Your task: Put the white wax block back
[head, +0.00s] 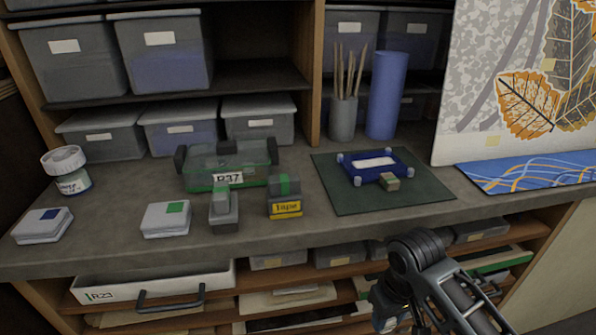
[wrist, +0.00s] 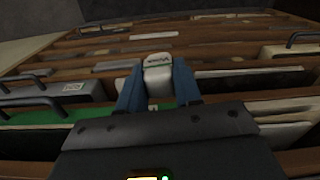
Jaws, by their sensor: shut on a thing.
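In the wrist view my gripper (wrist: 158,86) is shut on a small white block (wrist: 158,72) with dark lettering and a green line. I take it to be the white wax block. It stands up between the two blue fingers, with its lower part hidden by them. In the head view my arm shows at the lower right, in front of the counter's edge; the fingers and the held block cannot be made out there.
A blue tray (head: 362,176) sits on a green mat (head: 420,190). An open drawer (head: 200,283) juts out below.

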